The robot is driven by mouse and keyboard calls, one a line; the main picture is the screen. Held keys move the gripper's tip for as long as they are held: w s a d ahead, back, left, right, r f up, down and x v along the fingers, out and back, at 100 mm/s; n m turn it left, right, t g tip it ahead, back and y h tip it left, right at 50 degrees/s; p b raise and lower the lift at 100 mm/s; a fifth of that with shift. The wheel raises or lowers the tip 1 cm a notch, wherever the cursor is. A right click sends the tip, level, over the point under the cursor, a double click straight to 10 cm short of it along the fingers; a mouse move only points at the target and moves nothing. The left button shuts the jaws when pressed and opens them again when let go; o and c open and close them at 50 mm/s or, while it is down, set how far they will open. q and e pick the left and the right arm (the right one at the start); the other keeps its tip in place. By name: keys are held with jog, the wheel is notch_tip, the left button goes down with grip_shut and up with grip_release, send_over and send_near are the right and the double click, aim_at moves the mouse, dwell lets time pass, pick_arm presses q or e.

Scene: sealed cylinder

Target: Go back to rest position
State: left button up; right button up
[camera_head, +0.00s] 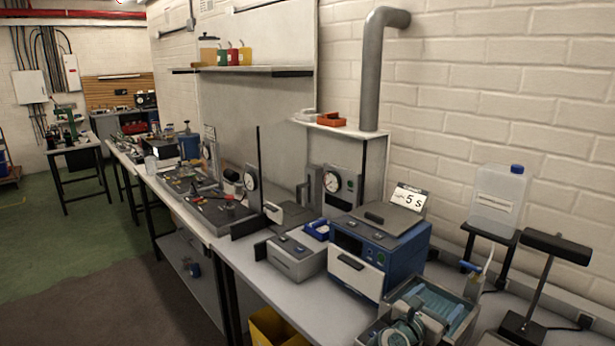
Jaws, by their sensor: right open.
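Rounded grey and teal parts at the bottom edge, by the metal tray, appear to be my right gripper (410,328). It is open, but its fingertips are hard to make out. I see nothing held in it. The metal tray (466,330) beside it has a teal, ribbed inside. My left gripper is not in view. I cannot make out a sealed cylinder.
A blue machine (376,255) with a "5 s" sign (409,197) and a grey box (296,258) stand on the bench. A black lamp (556,248) and a jug on a stand (499,200) are at right. A yellow bin (272,328) is below. Open floor (70,245) lies left.

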jog(key=s+a+r+n+t+y, duration=0.25)
jog(key=a+n+t+y, duration=0.2)
jog(key=n, duration=0.55)
jog(key=s+a+r+n+t+y, duration=0.1)
jog(key=s+a+n+t+y, duration=0.35)
jog(key=n, duration=0.55)
jog(key=s+a+f+n+g+y, duration=0.45)
jog(key=s+f+n+y, duration=0.55)
jog(key=n, duration=0.8)
jog(key=s+d+f+n+g+h, duration=0.2)
jog(key=s+d+f+n+g, duration=0.15)
jog(key=s, duration=0.45)
jog(key=s+d+f+n+g+h, duration=0.25)
jog(key=s+f+g, duration=0.2)
jog(key=s, duration=0.35)
jog(key=s+d+f+n+g+h, duration=0.2)
jog(key=s+d+f+n+g, duration=0.15)
jog(key=s, duration=0.45)
jog(key=d+f+m+g+b, duration=0.1)
jog(key=d+f+g+b, duration=0.15)
jog(key=f, duration=2.85)
jog(key=s+d+f+b, duration=0.1)
jog(key=s+f, duration=0.8)
jog(key=f, duration=0.2)
jog(key=s+d+f+g+b, duration=0.1)
jog(key=s+f+b, duration=0.1)
jog(key=s+f, duration=0.8)
notch_tip(320, 180, down, 3)
jog(key=shift+r, duration=0.2)
